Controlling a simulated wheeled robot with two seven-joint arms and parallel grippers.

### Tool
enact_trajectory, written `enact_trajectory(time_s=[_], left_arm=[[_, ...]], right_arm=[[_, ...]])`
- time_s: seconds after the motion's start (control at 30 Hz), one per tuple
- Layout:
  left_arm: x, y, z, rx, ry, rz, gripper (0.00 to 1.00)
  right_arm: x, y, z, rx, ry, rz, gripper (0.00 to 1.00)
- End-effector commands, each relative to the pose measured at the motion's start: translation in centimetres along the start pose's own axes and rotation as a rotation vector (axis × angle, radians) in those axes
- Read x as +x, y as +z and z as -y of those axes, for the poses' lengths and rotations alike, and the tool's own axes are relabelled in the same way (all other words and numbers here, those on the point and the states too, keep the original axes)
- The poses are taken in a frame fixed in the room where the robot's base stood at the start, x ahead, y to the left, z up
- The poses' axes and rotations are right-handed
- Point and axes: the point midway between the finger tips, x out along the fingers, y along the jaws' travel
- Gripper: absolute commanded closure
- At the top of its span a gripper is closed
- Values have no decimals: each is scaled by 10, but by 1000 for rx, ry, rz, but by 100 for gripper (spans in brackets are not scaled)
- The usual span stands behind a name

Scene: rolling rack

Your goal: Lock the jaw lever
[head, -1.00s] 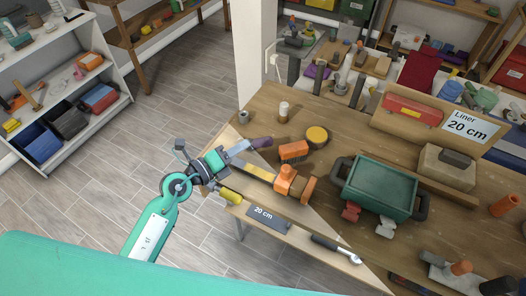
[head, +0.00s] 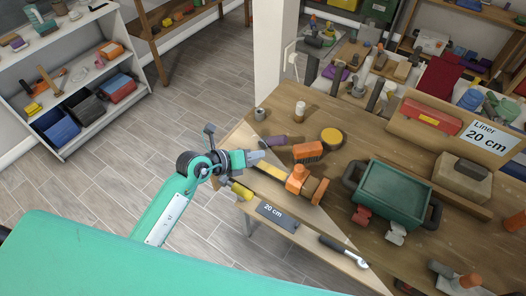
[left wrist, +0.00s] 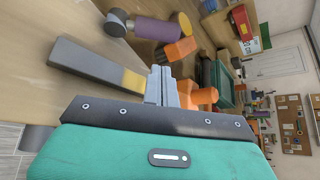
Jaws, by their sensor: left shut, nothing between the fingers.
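An orange clamp (head: 298,178) with a round orange end lies on the wooden workbench, its yellow bar (head: 270,171) running toward the left table edge. It also shows in the left wrist view as an orange body (left wrist: 203,96) with a grey and yellow bar (left wrist: 90,62). I cannot make out which part is the jaw lever. My left gripper (head: 257,156) is shut and empty, just above the bar, left of the orange body. In the left wrist view its fingertips (left wrist: 160,78) partly cover the clamp; I cannot tell whether they touch it. My right gripper is not in view.
Close by are a purple-handled tool (head: 274,141), an orange brush (head: 308,151), a yellow disc (head: 331,136) and a yellow handle (head: 241,190) at the table edge. A green tray (head: 395,193) stands to the right. A wrench (head: 344,251) lies near the front edge.

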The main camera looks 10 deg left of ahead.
Motion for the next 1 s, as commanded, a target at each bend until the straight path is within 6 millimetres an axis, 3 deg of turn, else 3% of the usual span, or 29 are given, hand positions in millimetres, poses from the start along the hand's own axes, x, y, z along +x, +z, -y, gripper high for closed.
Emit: enact_trajectory(time_s=[0.3,0.5,1.0], left_arm=[[53,2,2,-2,0,-1,100],[77,1,1,-1,0,-1,100],[87,0,0,0,0,0,100]], right_arm=[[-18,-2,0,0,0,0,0],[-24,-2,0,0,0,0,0],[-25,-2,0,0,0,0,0]])
